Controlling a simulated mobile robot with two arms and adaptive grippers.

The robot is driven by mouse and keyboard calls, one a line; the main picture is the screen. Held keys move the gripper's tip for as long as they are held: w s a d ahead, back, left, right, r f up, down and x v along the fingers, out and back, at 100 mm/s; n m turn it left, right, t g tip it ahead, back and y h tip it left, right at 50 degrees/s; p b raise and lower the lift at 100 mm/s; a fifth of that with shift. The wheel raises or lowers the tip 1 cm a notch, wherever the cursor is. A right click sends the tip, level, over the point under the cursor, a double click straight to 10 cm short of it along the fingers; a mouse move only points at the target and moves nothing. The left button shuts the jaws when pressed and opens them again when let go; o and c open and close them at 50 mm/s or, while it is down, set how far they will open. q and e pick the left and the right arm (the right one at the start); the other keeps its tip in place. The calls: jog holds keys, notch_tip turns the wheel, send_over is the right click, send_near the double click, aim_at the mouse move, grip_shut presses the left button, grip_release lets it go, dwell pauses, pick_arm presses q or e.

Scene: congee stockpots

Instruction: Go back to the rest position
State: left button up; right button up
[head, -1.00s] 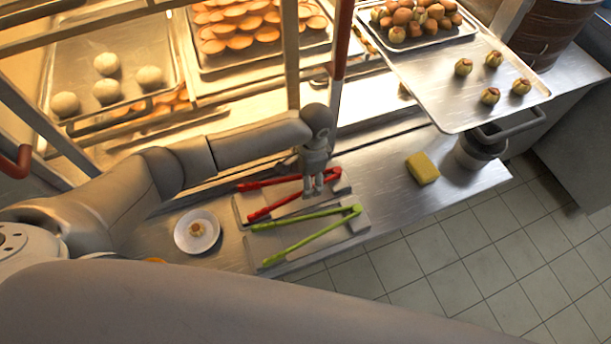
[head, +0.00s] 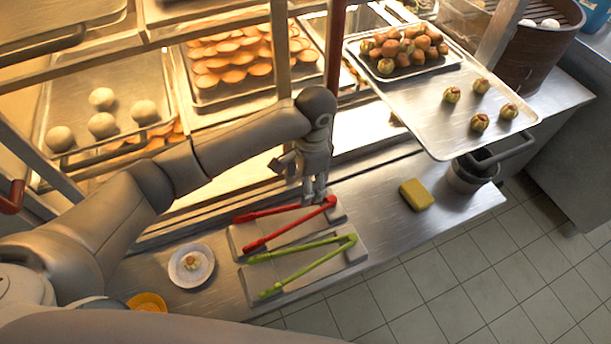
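My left gripper (head: 312,194) hangs pointing down in the middle of the head view, above the counter and close to the red tongs (head: 268,226). Nothing is visibly held in it. Its fingers are small and overlap the tongs' tray in view, so I cannot tell how far apart they are, or whether they touch the tongs. The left arm reaches in from the left, in front of the lit shelves. My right gripper is not in view; a grey arm part of mine crosses the bottom edge.
Green tongs (head: 305,262) lie beside the red ones. A white plate (head: 178,276) with a small bun, an orange dish (head: 147,303) and a yellow sponge (head: 416,194) are on the counter (head: 372,203). A tray of buns (head: 445,108) juts out at right. Shelf posts stand behind the arm.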

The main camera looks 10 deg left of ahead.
pick_arm(q)
jog(key=shift+r, duration=0.3)
